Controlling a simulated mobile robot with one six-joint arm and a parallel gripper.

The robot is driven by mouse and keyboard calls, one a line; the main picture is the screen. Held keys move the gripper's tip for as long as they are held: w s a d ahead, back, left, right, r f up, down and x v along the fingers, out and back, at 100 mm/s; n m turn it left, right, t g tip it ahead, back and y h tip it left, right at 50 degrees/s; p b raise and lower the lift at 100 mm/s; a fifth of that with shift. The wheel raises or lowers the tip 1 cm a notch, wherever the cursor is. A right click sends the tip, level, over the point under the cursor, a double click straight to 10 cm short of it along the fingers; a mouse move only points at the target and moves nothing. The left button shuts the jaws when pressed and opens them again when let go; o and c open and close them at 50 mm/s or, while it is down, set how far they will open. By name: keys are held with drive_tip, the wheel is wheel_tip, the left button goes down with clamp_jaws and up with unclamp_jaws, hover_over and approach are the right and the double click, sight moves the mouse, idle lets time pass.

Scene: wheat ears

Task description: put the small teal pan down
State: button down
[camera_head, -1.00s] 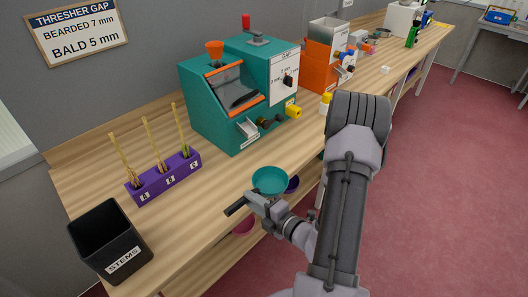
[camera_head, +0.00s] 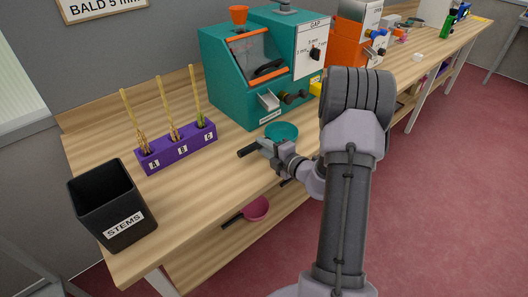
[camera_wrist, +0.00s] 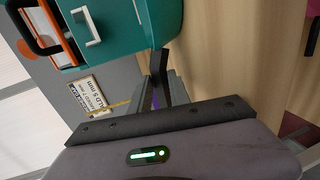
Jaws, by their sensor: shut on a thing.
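The small teal pan (camera_head: 282,131) shows in the head view as a shallow round dish in front of the teal thresher (camera_head: 262,70), below its grey chute. My gripper (camera_head: 266,147) is shut on the pan's dark handle, whose end (camera_head: 247,150) sticks out to the left. The pan looks level and is over or at the bench (camera_head: 220,175) near its front edge. I cannot tell whether it touches the bench top. In the wrist view a dark bar, likely the handle, lies between the fingers (camera_wrist: 165,88); I cannot clearly make out the pan's dish there.
A purple rack (camera_head: 178,150) with wheat ears stands to the left. A black STEMS bin (camera_head: 108,207) is at the near left corner. A pink pan (camera_head: 256,208) is on the lower shelf. An orange machine (camera_head: 350,45) stands farther right. Bench between rack and front edge is clear.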

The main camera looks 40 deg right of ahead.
drive_tip(key=shift+r, duration=0.1)
drive_tip(key=c, duration=1.2)
unclamp_jaws()
drive_tip(key=shift+f, duration=0.2)
drive_tip(key=shift+c, duration=0.2)
drive_tip(key=shift+o, duration=0.2)
